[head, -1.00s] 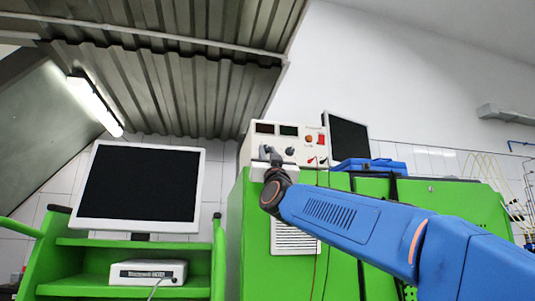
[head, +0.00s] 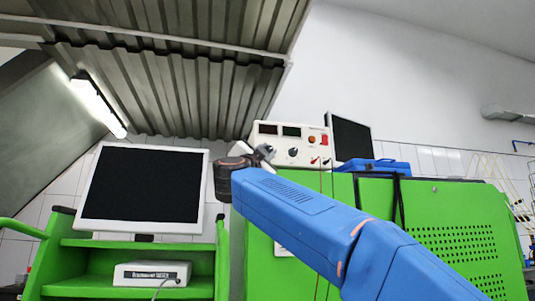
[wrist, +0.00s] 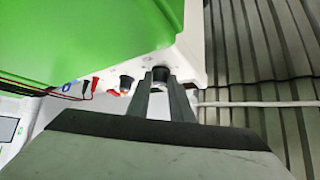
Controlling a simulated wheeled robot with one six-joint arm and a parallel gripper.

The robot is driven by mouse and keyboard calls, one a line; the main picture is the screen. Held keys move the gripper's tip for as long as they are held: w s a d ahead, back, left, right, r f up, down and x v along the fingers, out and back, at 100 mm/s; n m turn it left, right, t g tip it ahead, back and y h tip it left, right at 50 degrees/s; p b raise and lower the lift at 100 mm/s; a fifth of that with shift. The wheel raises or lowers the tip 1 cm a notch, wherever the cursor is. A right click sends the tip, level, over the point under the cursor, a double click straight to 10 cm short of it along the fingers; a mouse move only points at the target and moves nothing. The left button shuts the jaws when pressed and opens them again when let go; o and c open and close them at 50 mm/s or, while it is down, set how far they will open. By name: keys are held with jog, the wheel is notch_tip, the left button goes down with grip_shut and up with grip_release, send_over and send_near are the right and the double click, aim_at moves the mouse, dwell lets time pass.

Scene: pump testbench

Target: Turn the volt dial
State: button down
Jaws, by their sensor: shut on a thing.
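The white power supply (head: 305,133) stands on a green cabinet and carries small round dials on its front. I cannot read the dial labels, so which one is volt is not clear.
Red and black leads (wrist: 87,88) plug into the front beside the free dial. A blue case (head: 372,165) and dark monitor (head: 350,138) stand at right. A larger monitor (head: 142,190) stands left on a green cart.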

jog(key=shift+a+r+m+g+h, duration=0.1)
jog(key=shift+m+g+h, duration=0.45)
jog(key=shift+m, duration=0.35)
jog(key=shift+g, duration=0.25)
jog(key=c, duration=1.6)
grip_release()
jog(key=shift+s, duration=0.1)
jog(key=v, duration=1.7)
